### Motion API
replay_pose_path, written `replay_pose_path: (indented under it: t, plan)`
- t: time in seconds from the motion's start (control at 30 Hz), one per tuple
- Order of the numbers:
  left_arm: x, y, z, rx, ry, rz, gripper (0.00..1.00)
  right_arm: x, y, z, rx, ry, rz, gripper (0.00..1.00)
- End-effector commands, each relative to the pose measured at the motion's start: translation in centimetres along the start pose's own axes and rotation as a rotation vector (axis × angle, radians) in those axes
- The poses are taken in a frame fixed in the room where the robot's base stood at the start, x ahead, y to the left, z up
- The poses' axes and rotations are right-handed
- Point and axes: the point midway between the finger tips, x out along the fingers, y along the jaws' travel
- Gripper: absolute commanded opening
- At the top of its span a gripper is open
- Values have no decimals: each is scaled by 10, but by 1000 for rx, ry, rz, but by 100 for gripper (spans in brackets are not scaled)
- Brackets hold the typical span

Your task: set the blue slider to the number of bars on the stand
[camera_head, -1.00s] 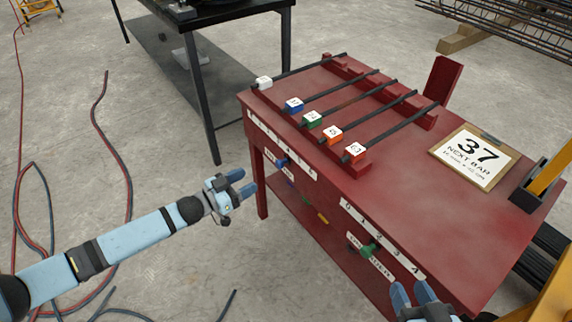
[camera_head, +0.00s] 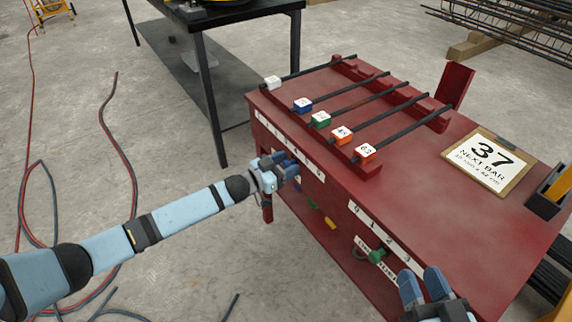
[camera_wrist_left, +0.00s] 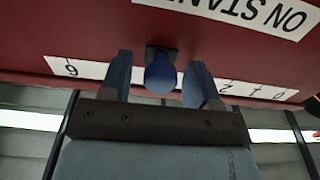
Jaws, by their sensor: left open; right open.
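The blue slider's round knob (camera_wrist_left: 160,73) sticks out of the red stand's front in the left wrist view. My left gripper (camera_wrist_left: 160,92) is open, with one finger on each side of the knob; contact cannot be told. In the head view this gripper (camera_head: 287,168) is at the stand's front face and hides the knob. The slider's white number strip (camera_wrist_left: 85,69) appears upside down, partly covered by fingers and knob. Several dark bars (camera_head: 352,98) with tagged ends lie on the red stand (camera_head: 420,180). My right gripper (camera_head: 423,285) is open and empty near the front right.
A green knob (camera_head: 377,256) sits below another number strip (camera_head: 380,233), close to my right gripper. A yellow piece (camera_head: 329,222) is lower on the front. Hoses (camera_head: 128,180) lie on the floor at left.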

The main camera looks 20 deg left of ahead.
Motion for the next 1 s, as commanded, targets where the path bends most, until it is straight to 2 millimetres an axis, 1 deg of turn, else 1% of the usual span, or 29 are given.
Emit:
replay_pose_path:
  t: [0.03, 0.07, 0.1, 0.17, 0.2, 0.23, 0.27, 0.37, 0.43, 0.47, 0.5, 0.53, 0.6, 0.7, 0.8, 1.0]
  plan:
    - [0, 0, 0, 0, 0, 0, 49, 0, 0, 0, -1, -1, -1, 42]
    - [0, 0, 0, 0, 0, 0, 42, 0, 0, 0, -2, -1, -1, 42]
    - [0, 0, 0, 0, 0, 0, 33, 0, 0, 1, -2, -2, -1, 42]
    - [0, 0, 0, 0, 0, 0, 19, 0, 1, 1, -3, -3, -1, 42]
    - [0, 0, 0, 0, 0, 0, 10, 0, 1, 2, -3, -4, -1, 42]
    - [0, 0, 0, 0, 1, 0, 3, 1, 1, 2, -3, -4, -1, 42]
    - [0, 0, 0, 0, 0, 0, 0, 1, 1, 2, -3, -5, -1, 42]
    - [0, 1, 0, -1, 1, 0, 0, 1, 1, 2, -4, -6, 0, 42]
    - [0, 9, -2, -4, 1, 2, 0, 2, 1, -2, -9, -12, 1, 42]
    - [0, 14, -3, -5, 2, 3, 0, 1, 3, 2, -10, -34, 12, 42]
    - [0, 22, -3, -6, 1, 3, 0, -1, 8, 13, -8, -84, 33, 42]
    - [0, 28, -3, -7, 1, 3, 0, -3, 11, 20, -10, -114, 45, 42]
    - [0, 40, -3, -6, 1, 3, 0, -7, 16, 30, -16, -166, 61, 42]
    - [0, 49, -2, -4, 1, 1, 0, -11, 20, 38, -24, -209, 75, 42]
    - [0, 51, 0, -1, 1, 0, 0, -12, 21, 42, -26, -219, 78, 42]
    - [0, 50, 0, 0, 1, 0, 0, -12, 21, 42, -26, -216, 76, 42]
